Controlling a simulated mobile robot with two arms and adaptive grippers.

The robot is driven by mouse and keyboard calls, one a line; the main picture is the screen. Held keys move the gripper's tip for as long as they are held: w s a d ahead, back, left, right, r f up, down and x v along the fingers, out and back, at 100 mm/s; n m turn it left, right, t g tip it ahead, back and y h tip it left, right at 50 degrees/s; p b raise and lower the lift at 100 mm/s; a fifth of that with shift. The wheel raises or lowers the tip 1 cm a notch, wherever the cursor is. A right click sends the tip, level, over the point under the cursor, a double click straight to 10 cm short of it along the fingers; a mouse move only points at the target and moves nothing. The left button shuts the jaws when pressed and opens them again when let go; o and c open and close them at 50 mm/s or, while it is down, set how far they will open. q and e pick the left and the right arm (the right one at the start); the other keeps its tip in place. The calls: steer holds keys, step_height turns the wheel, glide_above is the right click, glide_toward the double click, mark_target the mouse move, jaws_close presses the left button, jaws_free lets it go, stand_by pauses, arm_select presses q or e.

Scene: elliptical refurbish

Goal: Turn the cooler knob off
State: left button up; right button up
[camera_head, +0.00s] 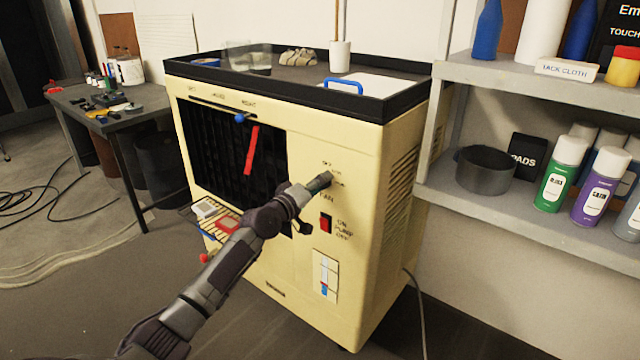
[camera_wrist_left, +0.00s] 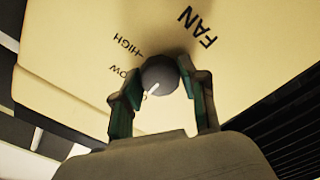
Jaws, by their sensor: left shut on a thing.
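The cooler (camera_head: 365,155) is a large cream cabinet in the middle of the head view. Its knob (camera_wrist_left: 160,74), dark and round with a white pointer line, sits between the fingers of my left gripper in the wrist view. My left gripper (camera_head: 322,183) is shut on the knob at the cooler's front panel; the fingers hide the knob in the head view. In the wrist view the labels FAN, HIGH and LOW show around the knob. The pointer faces the lower left there, toward a mostly hidden mark below LOW. My right gripper is not in view.
A red pump switch (camera_head: 326,222) lies below the knob. A red ribbon (camera_head: 251,150) hangs before the dark grille. Shelves (camera_head: 520,215) with spray cans and a black pot stand at right, a cluttered workbench (camera_head: 150,107) at left. Floor is clear in front of the cooler.

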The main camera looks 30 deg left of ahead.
arm_select(q)
steer(key=o, duration=1.1)
steer(key=shift+o, duration=0.2)
steer(key=s+a, duration=0.1)
steer(key=s, duration=1.1)
steer(key=shift+f, duration=0.1)
